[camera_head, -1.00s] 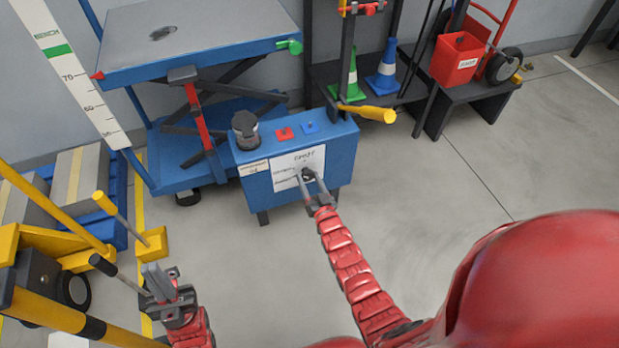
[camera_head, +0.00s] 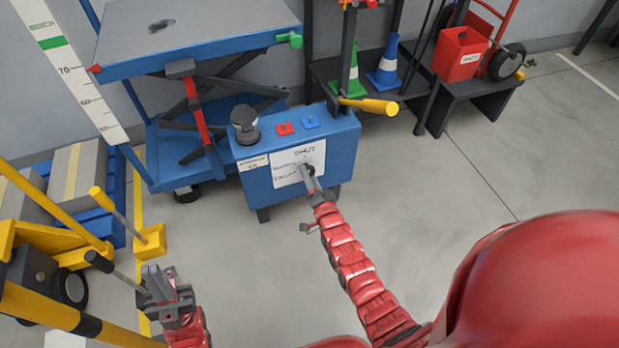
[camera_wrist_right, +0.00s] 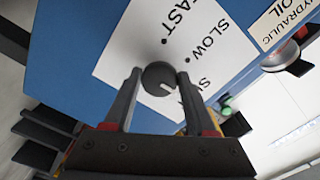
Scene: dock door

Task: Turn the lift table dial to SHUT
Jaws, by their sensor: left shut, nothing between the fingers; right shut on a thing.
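The blue lift table control box (camera_head: 345,150) carries a white label plate (camera_head: 285,175). My right gripper (camera_head: 309,174) is at the plate, shut on the dark round dial (camera_wrist_right: 158,76), one finger on either side. In the right wrist view the plate (camera_wrist_right: 130,45) reads FAST, SLOW and a partly hidden SHUT. The dial's white mark points to the lower right, on the side of SHUT; I cannot tell if it lines up exactly with the SHUT dot. My left gripper (camera_head: 157,280) is shut and empty, low at the left, away from the box.
The blue lift table (camera_head: 195,40) stands behind the box. A black knob (camera_head: 245,125) and red and blue buttons sit on top of the box. A yellow handle (camera_head: 370,106) sticks out behind it. Yellow equipment (camera_head: 50,240) is at the left. Floor at the right is clear.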

